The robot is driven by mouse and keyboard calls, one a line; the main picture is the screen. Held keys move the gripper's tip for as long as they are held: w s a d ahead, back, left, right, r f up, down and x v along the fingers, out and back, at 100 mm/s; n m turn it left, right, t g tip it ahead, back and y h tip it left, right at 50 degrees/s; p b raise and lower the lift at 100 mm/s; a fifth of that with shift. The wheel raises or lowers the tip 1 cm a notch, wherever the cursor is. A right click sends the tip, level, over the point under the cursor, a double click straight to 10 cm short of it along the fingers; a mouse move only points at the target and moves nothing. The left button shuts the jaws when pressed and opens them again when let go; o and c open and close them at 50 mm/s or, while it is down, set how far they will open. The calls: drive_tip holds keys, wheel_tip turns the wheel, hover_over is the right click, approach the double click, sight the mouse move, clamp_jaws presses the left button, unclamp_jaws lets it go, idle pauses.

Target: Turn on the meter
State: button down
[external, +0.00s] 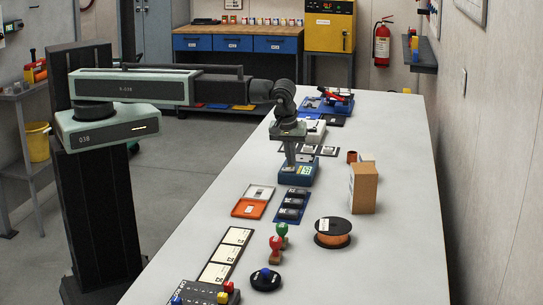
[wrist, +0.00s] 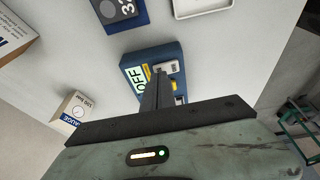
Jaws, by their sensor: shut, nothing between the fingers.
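The meter is a blue box (wrist: 133,62) with a pale display reading OFF, and yellow and grey parts on its face. In the external view the blue meter (external: 299,176) sits on the long white table, directly under my gripper. My gripper (external: 291,163) points down with its fingers together and empty. In the wrist view my gripper (wrist: 160,74) reaches over the meter's face, close to a light grey part right of the display. The fingers hide part of the face. I cannot tell whether they touch it.
A cardboard box (external: 363,188) and a copper wire spool (external: 333,236) stand right of the meter. A blue tray with dark items (external: 291,205) and an orange-and-white case (external: 254,201) lie in front of it.

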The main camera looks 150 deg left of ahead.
drive_tip(key=shift+f, duration=0.45)
drive_tip(key=shift+w+a+f+b, duration=0.15)
drive_tip(key=shift+f+b, duration=0.3)
drive_tip(key=shift+b, duration=0.05)
drive_tip(key=shift+r, duration=0.35)
drive_tip(key=shift+d+p, duration=0.2)
drive_tip(key=shift+p, duration=0.1)
drive_tip(key=shift+s+d+r, duration=0.1)
drive_tip(key=shift+s+d, duration=0.35)
drive_tip(key=shift+s, duration=0.2)
drive_tip(key=shift+r, duration=0.1)
